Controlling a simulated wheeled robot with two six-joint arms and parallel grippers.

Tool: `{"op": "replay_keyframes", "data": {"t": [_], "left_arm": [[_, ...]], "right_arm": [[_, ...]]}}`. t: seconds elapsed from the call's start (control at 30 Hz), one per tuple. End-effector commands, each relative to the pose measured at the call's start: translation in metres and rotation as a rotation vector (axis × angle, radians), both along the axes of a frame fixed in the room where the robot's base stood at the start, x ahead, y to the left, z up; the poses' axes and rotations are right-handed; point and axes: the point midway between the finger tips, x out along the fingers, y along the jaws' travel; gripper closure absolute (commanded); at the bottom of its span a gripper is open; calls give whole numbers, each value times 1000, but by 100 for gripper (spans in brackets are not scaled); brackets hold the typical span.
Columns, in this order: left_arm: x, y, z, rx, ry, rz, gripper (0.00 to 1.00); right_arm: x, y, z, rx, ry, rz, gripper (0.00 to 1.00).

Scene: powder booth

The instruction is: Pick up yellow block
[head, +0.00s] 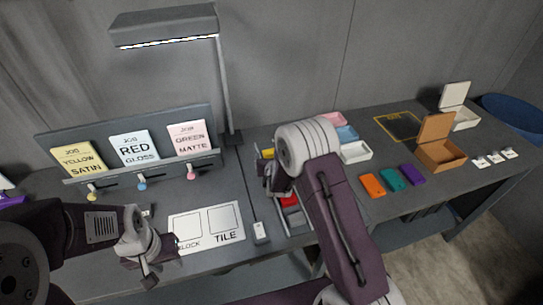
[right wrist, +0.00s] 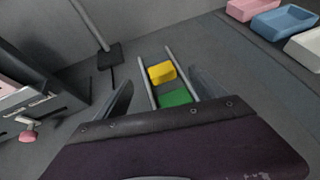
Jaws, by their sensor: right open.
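The yellow block (right wrist: 162,73) lies between two thin rails in the right wrist view, at the far end of a narrow rack (right wrist: 147,88). A green block (right wrist: 174,98) lies just nearer in the same rack. In the head view only a bit of the yellow block (head: 267,153) shows past my right arm. My right gripper (head: 268,178) is over the rack, open and empty, its fingers to either side of the rails in the wrist view. My left gripper (head: 150,275) hangs at the table's front left; its jaw opening is unclear.
A red block (head: 289,201) sits lower in the rack. A lamp post (head: 224,90) stands behind it, and a card stand (head: 130,171) is at left. Pink, blue and white trays (head: 356,152) lie right of the rack. A white board (head: 206,227) lies in front.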

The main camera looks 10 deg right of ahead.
Motion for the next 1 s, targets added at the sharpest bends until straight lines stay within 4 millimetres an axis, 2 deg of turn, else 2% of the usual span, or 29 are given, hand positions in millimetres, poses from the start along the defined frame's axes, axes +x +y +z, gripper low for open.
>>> {"op": "replay_keyframes", "data": {"t": [0.03, 0.17, 0.33, 0.57, 0.73, 0.87, 1.0], "left_arm": [[0, 0, -1, 0, 0, 0, 64], [0, 0, 2, 0, 0, 0, 64], [0, 0, 10, 0, 0, 0, 64], [0, 0, 13, 0, 0, 0, 64], [0, 0, 26, 0, 0, 0, 64], [0, 0, 26, 0, 0, 0, 64], [0, 0, 26, 0, 0, 0, 64]], "right_arm": [[-2, 2, -7, -2, 11, 3, 20], [1, 3, -8, -1, 12, 5, 20], [23, -1, -20, -1, 12, 4, 20], [33, -4, -27, -1, 12, 3, 20], [55, -10, -40, -1, 12, 3, 20], [70, -12, -50, 1, 12, 2, 20], [74, -13, -53, -1, 12, 3, 20]]}}
